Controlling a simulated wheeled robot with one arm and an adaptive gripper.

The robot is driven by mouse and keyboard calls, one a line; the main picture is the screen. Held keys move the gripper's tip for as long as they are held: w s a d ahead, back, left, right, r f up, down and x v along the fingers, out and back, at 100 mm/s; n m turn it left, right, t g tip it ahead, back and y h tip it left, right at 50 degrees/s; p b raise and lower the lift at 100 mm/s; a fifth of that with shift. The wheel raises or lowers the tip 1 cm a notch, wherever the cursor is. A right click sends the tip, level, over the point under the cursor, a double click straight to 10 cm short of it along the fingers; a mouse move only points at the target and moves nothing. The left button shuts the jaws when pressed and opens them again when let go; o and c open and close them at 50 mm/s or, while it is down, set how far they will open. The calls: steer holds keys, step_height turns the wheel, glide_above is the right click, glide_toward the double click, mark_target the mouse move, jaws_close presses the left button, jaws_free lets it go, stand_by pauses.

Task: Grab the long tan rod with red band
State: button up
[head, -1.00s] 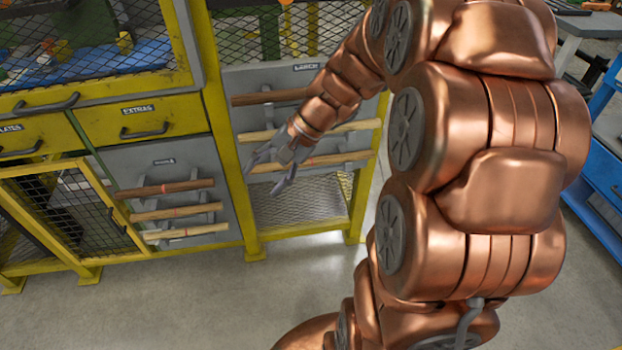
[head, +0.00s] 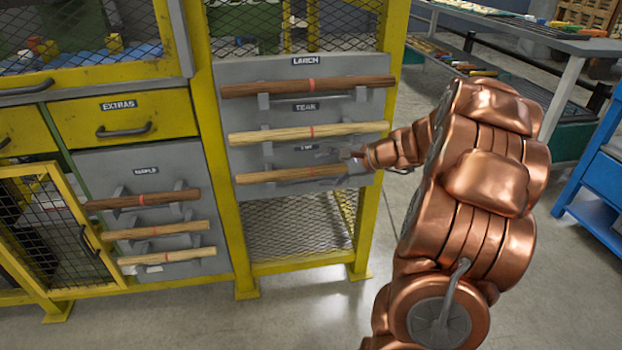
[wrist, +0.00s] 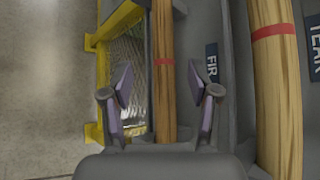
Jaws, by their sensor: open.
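The long tan rod (head: 262,177) with a red band lies level on the lowest holders of the right grey panel. My gripper (head: 346,158) is at its right part in the head view and hides some of it. In the wrist view the tan rod (wrist: 164,105) runs up the picture between my two open fingers (wrist: 160,82), with a gap on each side. Its red band shows between the fingertips. I cannot tell how deep the fingers reach around it. A paler long rod (head: 278,133), also red-banded, lies just above; it shows at right in the wrist view (wrist: 275,80).
A dark brown long rod (head: 300,87) lies on the top holders. Several shorter rods (head: 155,231) hang on the left panel beside a yellow mesh door (head: 45,235). A mesh shelf (head: 295,228) is below the tan rod. The floor in front is clear.

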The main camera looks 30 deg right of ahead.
mark_target(305, 171)
steer(key=shift+r+b+x, duration=0.15)
steer(key=shift+b+x, duration=0.5)
steer(key=shift+x, duration=1.1)
steer(key=shift+r+b+x, duration=0.1)
steer(key=shift+b+x, duration=0.55)
steer(key=shift+x, duration=1.15)
steer(key=shift+w+a, duration=0.1)
jaws_close()
